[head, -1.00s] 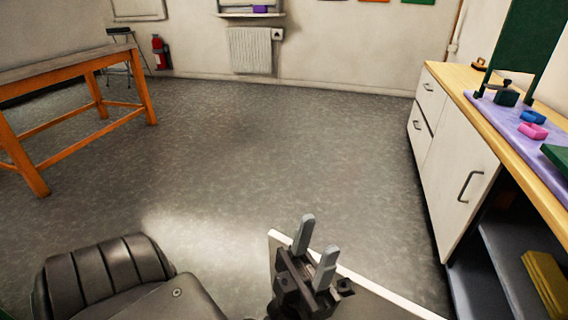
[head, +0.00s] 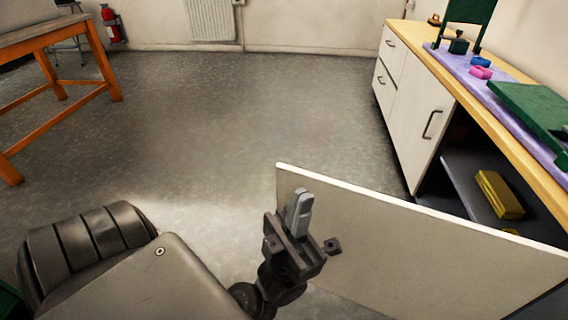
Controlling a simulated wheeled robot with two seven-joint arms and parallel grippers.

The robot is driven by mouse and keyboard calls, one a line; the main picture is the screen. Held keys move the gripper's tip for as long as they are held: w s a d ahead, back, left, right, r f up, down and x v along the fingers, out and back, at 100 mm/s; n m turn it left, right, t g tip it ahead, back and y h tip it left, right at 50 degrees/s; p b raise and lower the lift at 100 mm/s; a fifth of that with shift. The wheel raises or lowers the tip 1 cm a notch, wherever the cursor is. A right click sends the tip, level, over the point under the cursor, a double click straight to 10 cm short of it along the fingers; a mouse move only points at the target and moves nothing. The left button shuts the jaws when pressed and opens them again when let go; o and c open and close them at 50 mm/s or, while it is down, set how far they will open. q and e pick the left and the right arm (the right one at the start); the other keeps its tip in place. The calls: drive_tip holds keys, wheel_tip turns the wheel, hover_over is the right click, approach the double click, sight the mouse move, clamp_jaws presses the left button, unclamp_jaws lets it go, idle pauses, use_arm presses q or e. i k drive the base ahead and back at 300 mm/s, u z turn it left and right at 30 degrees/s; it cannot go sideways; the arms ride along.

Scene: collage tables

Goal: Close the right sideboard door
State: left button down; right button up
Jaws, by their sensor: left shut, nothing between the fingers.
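The right sideboard door (head: 420,245) is a white panel standing wide open. It juts out from the right across the lower part of the view, its free edge towards the left. My left gripper (head: 300,198) is shut and empty, fingers pointing up, in front of the door's near face close to its free edge. I cannot tell whether it touches the door. The sideboard (head: 395,110) stands along the right, with its open compartment (head: 465,178) showing. My right gripper is not in view.
The other sideboard door (head: 420,120), with a dark handle, is closed beside two drawers. A yellow object (head: 499,194) lies in the open compartment. A purple mat (head: 505,85) covers part of the worktop. The floor to the left is clear, up to an orange-legged table (head: 60,70).

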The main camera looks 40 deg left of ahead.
sight(399, 259)
drive_tip(key=z, duration=0.8)
drive_tip(key=i, duration=0.5)
drive_tip(key=u, duration=2.1)
